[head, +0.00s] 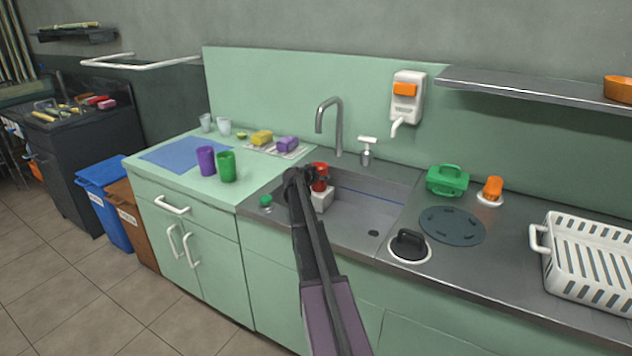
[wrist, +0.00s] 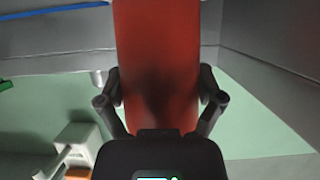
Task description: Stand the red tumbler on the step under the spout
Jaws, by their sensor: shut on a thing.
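The red tumbler (head: 320,172) is in my gripper (head: 301,177), over the left part of the sink. In the wrist view the red tumbler (wrist: 157,60) fills the middle, with a finger of my gripper (wrist: 160,105) against each side. A white block (head: 322,198), which looks like the step, shows just below the tumbler in the head view. I cannot tell whether the tumbler touches it. The grey spout (head: 328,112) curves above, behind the tumbler. My gripper hides part of the tumbler and block.
The sink basin (head: 370,207) is open to the right. Purple (head: 206,160) and green (head: 226,166) tumblers stand on the left counter. A soap pump (head: 367,153) stands behind the sink, below a wall dispenser (head: 405,103). A black-handled lid (head: 409,246) and white rack (head: 590,265) are right.

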